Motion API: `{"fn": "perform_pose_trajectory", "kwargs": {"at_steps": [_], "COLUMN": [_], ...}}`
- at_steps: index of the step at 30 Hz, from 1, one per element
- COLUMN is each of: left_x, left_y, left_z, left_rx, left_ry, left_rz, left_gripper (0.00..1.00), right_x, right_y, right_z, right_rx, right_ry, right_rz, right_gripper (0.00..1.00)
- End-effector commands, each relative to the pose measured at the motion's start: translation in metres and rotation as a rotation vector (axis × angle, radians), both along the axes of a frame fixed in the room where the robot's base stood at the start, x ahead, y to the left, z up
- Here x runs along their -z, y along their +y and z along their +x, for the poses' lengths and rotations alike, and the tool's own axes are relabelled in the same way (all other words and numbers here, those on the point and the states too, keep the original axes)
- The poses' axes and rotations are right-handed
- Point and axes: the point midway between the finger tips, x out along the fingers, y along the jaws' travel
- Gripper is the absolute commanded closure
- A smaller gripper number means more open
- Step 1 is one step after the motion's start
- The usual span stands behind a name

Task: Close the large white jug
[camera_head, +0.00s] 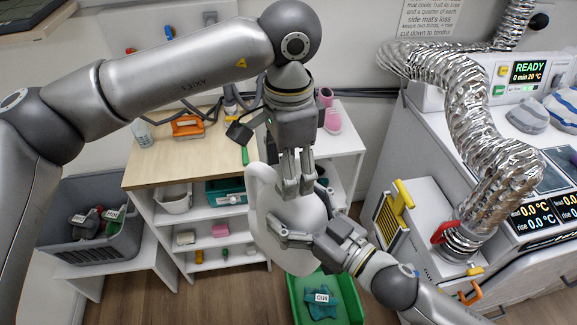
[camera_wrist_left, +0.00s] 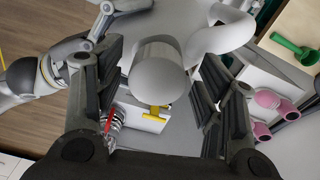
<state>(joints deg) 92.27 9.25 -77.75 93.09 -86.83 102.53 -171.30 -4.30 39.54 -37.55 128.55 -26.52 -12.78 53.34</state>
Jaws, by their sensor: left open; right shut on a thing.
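The large white jug (camera_head: 277,226) hangs tilted in front of the shelves, above the green crate. Its looped handle is on the left in the head view and at the upper right in the left wrist view (camera_wrist_left: 222,36). My right gripper (camera_head: 308,238) is shut on the jug's body from the lower right. My left gripper (camera_head: 298,186) points down at the jug's top from above. In the left wrist view its open fingers stand on either side of a round pale top (camera_wrist_left: 158,72). I cannot tell whether this is a separate lid or whether it is seated.
A green crate (camera_head: 296,306) with a teal item stands on the floor below. A wooden-topped shelf unit (camera_head: 158,165) and grey bin (camera_head: 62,238) are at left. A white machine with a foil hose (camera_head: 478,130) and yellow-handled rack (camera_head: 392,215) crowd the right.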

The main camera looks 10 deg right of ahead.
Motion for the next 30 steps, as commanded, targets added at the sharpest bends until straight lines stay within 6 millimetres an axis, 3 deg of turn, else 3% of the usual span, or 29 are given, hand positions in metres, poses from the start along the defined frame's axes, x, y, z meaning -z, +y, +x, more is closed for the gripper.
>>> {"fn": "perform_pose_trajectory", "kwargs": {"at_steps": [9,21,26,30], "left_x": [-0.039,-0.042,-0.042,-0.044], "left_y": [-0.001,0.000,-0.001,-0.001], "left_z": [0.000,0.000,0.000,0.000], "left_rx": [0.001,-0.019,-0.156,-0.381], "left_ry": [-0.001,0.000,0.000,0.000], "left_rz": [-0.001,0.000,0.001,0.002], "left_gripper": [0.37,0.39,0.39,0.39], "right_x": [-0.003,-0.003,-0.003,-0.003], "right_y": [0.001,0.001,0.001,0.001], "right_z": [0.000,0.000,0.000,0.000], "right_rx": [-0.002,-0.002,-0.002,-0.002], "right_ry": [-0.006,-0.006,-0.006,-0.006], "right_rz": [0.004,0.004,0.004,0.004], "right_gripper": [0.84,0.84,0.84,0.84]}}
